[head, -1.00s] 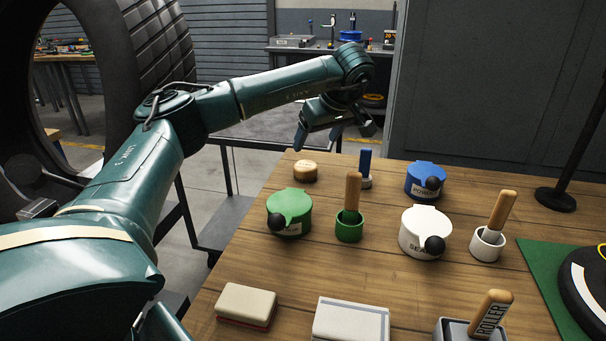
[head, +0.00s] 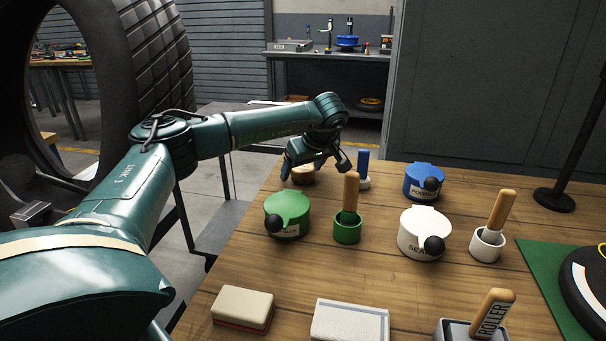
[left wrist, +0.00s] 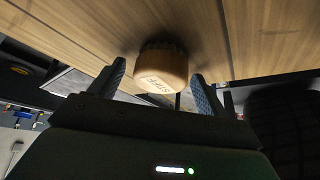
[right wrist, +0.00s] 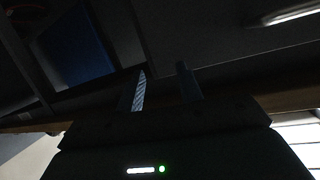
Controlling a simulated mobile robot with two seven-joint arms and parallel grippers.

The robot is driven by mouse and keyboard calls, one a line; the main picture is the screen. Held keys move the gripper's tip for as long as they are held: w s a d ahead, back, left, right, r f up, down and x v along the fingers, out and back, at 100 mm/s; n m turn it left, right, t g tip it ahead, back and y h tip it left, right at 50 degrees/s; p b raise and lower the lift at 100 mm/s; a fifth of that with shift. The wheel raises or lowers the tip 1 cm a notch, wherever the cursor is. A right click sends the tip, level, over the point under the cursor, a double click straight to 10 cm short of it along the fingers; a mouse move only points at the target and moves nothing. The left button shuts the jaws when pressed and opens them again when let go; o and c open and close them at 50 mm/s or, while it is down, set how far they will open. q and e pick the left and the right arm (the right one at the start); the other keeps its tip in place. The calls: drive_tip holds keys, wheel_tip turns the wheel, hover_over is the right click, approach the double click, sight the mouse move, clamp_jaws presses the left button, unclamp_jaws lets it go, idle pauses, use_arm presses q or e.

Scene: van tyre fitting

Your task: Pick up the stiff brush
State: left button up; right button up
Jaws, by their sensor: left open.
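The stiff brush (head: 303,176) is a short round wooden block standing at the far left corner of the table. It also shows in the left wrist view (left wrist: 162,68), with a label on its side that is hard to read. My left gripper (head: 316,169) is open and empty, right by the brush, partly hiding it in the head view. In the left wrist view the brush lies ahead of and between the two spread fingertips (left wrist: 160,84). My right gripper (right wrist: 163,85) shows only in its own dark wrist view, fingers apart with nothing between them.
A blue-handled tool (head: 363,170) stands close to the right of the brush. A green lidded pot (head: 288,212) and a green holder with a wooden handle (head: 347,228) are nearer. Blue (head: 420,180) and white (head: 420,228) pots stand farther right.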

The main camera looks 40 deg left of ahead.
sight(303, 167)
use_arm(q)
drive_tip(key=shift+c, duration=0.3)
drive_tip(key=c, duration=1)
wheel_tip(303, 167, up, 10)
drive_tip(key=shift+r+p, duration=0.1)
drive_tip(key=shift+p, duration=0.55)
